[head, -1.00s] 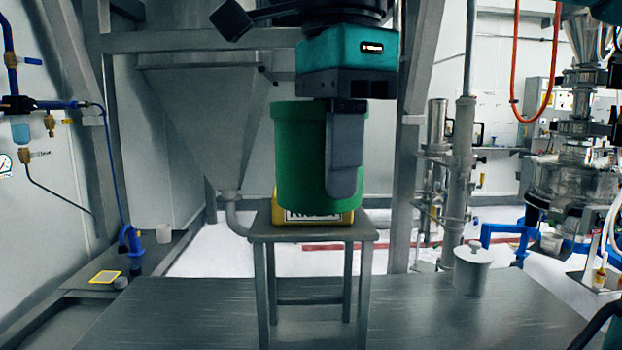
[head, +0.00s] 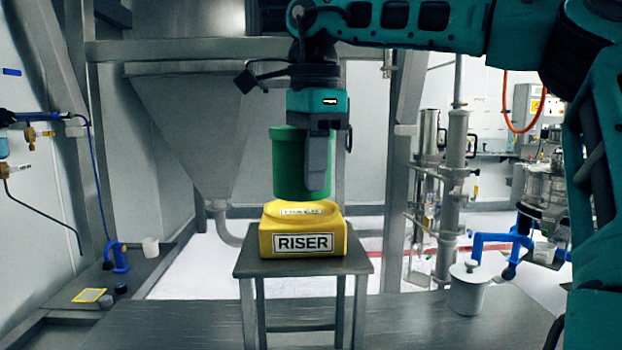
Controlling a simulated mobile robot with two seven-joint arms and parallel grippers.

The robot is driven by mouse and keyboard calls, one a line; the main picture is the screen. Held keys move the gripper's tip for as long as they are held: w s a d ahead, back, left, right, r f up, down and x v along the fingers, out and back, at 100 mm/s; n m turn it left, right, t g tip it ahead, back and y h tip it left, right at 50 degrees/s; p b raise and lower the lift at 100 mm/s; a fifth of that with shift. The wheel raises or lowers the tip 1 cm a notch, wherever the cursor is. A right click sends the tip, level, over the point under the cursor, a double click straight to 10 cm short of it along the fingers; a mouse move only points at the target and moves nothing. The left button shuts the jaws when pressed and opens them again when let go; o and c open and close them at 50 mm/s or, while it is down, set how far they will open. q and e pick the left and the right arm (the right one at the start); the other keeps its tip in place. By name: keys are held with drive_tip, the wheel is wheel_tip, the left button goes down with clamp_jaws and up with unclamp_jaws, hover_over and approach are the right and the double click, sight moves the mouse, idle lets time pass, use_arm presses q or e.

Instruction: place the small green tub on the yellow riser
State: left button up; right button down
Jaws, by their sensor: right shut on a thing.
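The small green tub (head: 287,165) is upright in the head view, a little left of centre. My right gripper (head: 317,165) is shut on it, with a dark finger down the tub's right front. The yellow riser (head: 270,243), labelled RISER, sits on a small grey stool. The tub is above and behind the front of the riser's top, and its bottom shows just over the riser's back part. I cannot tell whether they touch. My left gripper is not in view.
The stool (head: 357,263) stands on a grey bench (head: 400,325). A white lidded pot (head: 467,291) is on the bench at right. A white cup (head: 150,246) and a yellow-framed plate (head: 90,295) lie at left. A steel hopper (head: 190,120) is behind.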

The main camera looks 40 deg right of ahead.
drive_tip(key=shift+w+d+p, duration=0.3)
drive_tip(key=shift+w+d, duration=0.75)
drive_tip(key=shift+w, duration=0.2)
drive_tip(key=shift+f, duration=1.75)
drive_tip(key=shift+f, duration=0.15)
drive_tip(key=c, duration=1.2)
unclamp_jaws()
drive_tip(key=shift+s+a+r, duration=0.1)
drive_tip(key=shift+r, duration=1.85)
drive_tip(key=shift+s+r, duration=0.1)
drive_tip(key=shift+r, duration=1.85)
